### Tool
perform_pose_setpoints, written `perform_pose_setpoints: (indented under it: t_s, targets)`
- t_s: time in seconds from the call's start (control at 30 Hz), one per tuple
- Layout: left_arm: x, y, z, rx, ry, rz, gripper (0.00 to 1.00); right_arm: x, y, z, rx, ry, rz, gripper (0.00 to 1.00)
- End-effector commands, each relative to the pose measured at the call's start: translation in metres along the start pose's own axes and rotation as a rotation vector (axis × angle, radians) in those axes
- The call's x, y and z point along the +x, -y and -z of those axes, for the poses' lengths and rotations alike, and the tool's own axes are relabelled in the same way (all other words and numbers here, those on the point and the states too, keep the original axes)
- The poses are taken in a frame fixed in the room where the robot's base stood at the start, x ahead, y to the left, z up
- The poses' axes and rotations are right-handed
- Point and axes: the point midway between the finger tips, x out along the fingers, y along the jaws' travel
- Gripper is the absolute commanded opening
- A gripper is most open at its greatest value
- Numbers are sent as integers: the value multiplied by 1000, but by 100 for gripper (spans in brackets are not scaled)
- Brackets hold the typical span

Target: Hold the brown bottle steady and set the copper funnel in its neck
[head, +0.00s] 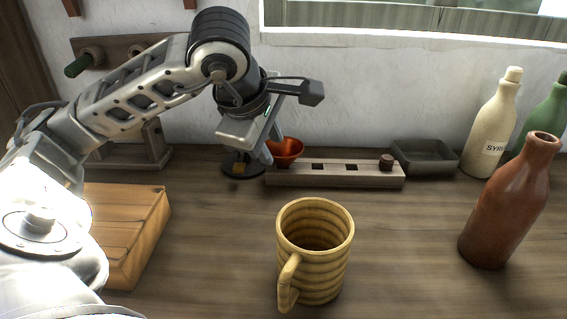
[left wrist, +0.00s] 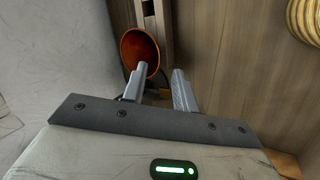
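The copper funnel (head: 288,151) sits at the left end of a low wooden rack, its bowl facing up; its lower part is hidden. My left gripper (head: 271,148) is beside the funnel's left side, fingers pointing down. In the left wrist view the two fingers (left wrist: 158,88) are apart with nothing clearly between them. There the funnel (left wrist: 140,48) shows just beyond the tip of the left-hand finger; I cannot tell whether they touch. The brown bottle (head: 508,205) stands on the counter at the right, its neck open and empty. My right gripper is in neither view.
The wooden rack (head: 335,180) has square holes and a dark stopper (head: 386,162). A yellow ribbed mug (head: 315,250) stands front centre. A grey tray (head: 428,158), a cream syrup bottle (head: 493,125) and a green bottle (head: 545,118) stand behind. A wooden box (head: 125,225) is at left.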

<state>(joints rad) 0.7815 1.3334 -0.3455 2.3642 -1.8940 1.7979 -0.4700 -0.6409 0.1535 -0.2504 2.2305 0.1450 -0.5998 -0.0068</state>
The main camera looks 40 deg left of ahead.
Motion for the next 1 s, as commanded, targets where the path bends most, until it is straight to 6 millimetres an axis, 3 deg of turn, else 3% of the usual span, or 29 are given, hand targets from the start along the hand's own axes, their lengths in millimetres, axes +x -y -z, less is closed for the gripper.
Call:
perform_pose_setpoints:
  t_s: [0.17, 0.4, 0.73, 0.83, 0.87, 1.0]
  targets:
    - [14, 0, 2, 0, -1, 2, 29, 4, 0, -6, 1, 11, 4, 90]
    - [49, -2, 5, 0, 2, 3, 29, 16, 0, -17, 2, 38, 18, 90]
    - [56, -4, 5, 1, 1, 0, 29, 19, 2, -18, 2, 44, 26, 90]
    - [56, -4, 5, 1, 1, 0, 4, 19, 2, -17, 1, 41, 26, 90]
    - [56, -4, 5, 1, 1, 0, 0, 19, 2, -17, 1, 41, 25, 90]
    - [55, -4, 5, 1, 2, 0, 0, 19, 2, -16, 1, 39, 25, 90]
